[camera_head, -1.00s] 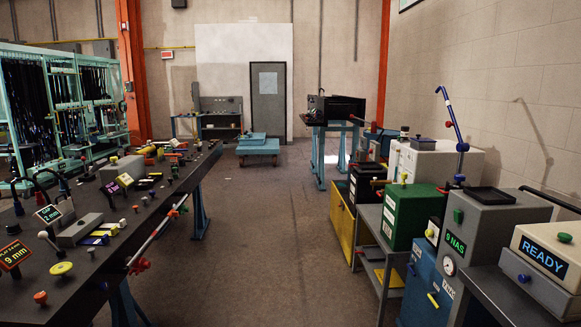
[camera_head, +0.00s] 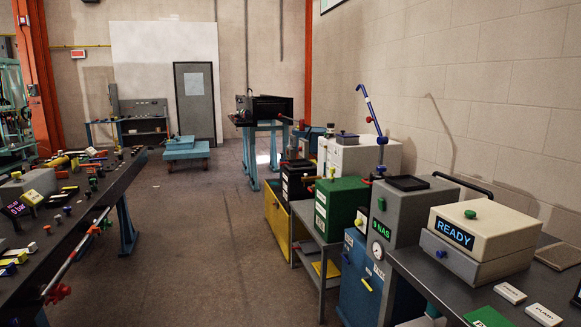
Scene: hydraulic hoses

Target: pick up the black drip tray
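A shallow black tray (camera_head: 408,183) lies flat on top of the grey cabinet (camera_head: 405,210) with the green "NAS" display, on the right side of the head view. It looks empty, with a raised rim, and I cannot be sure that it is the drip tray. Neither of my grippers shows in the view.
A cream and grey box reading "READY" (camera_head: 480,232) stands on the dark bench (camera_head: 540,285) at right. A green box (camera_head: 341,205) and a blue cabinet (camera_head: 360,280) stand left of the grey cabinet. A cluttered dark table (camera_head: 90,205) is at left. The floor (camera_head: 215,260) between is clear.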

